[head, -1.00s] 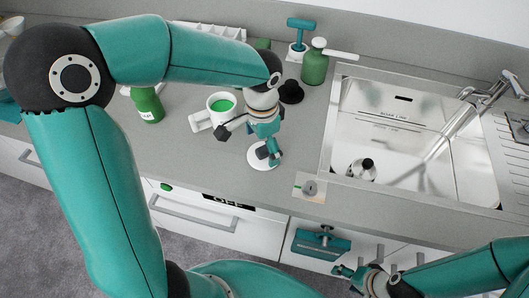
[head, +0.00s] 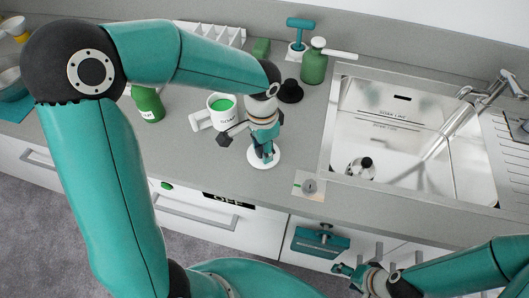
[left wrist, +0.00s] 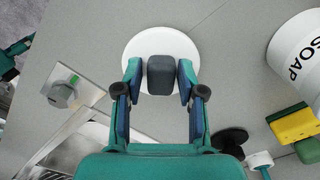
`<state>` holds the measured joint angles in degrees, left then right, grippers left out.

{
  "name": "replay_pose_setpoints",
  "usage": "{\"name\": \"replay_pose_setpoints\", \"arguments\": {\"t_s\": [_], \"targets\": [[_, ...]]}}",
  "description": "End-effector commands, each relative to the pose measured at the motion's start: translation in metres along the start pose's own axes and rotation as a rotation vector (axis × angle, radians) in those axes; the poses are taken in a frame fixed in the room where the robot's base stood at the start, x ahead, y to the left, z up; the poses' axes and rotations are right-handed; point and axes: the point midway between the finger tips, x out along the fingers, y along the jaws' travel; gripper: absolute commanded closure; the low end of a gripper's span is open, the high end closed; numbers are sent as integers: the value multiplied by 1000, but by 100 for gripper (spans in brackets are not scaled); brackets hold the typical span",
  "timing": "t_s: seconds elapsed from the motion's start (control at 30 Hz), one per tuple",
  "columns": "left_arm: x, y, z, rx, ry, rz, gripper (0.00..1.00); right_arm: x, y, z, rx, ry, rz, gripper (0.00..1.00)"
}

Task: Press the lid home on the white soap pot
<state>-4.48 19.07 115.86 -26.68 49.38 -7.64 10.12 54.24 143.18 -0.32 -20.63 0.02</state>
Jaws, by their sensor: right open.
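The white soap pot (head: 222,107) stands upright on the counter with its top open and green contents showing. It also shows in the left wrist view (left wrist: 300,58), with SOAP printed on it. The lid, a white disc (head: 254,164) with a dark knob, lies flat on the counter in front and to the right of the pot. In the left wrist view the lid (left wrist: 158,36) is under my left gripper (left wrist: 160,78). Its fingers stand either side of the knob, with a narrow gap showing. My right gripper (head: 352,279) is open and empty, low in front of the cabinets.
A green bottle (head: 149,104) stands left of the pot. A black round object (head: 291,92), a green dispenser (head: 315,64) and a teal-handled tool (head: 299,33) stand behind. The sink (head: 415,130) is at right. A small plate with a knob (head: 309,186) lies near the front edge.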

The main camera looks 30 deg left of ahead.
Motion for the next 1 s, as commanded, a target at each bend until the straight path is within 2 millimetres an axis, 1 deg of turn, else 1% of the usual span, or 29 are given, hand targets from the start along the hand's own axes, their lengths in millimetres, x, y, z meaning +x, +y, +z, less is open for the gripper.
{"name": "replay_pose_setpoints", "arguments": {"t_s": [0.03, 0.1, 0.17, 0.5, 0.67, 0.83, 0.97, 1.0], "targets": [[6, 2, 3, 3, -13, 6, 91, 1, 0, 0, 0, 0, 0, 35], [7, 2, 3, 3, -14, 6, 96, 2, 0, 0, 0, 0, 0, 35], [8, 2, 4, 3, -16, 7, 97, 2, 1, 0, 0, 0, 0, 35], [9, 2, 5, 1, -18, 9, 98, 2, 1, 0, 0, 0, 0, 35], [6, 2, 4, 0, -18, 9, 98, 2, 1, 0, 0, 0, 0, 35], [-8, 2, 4, -1, -16, 7, 98, 3, 1, 0, 0, 0, 0, 35], [-31, 1, 2, 1, -9, 4, 98, 3, 1, 0, 0, 0, 0, 35], [-39, 1, 2, 0, -8, 4, 98, 3, 1, 0, 0, 0, 0, 35]]}}
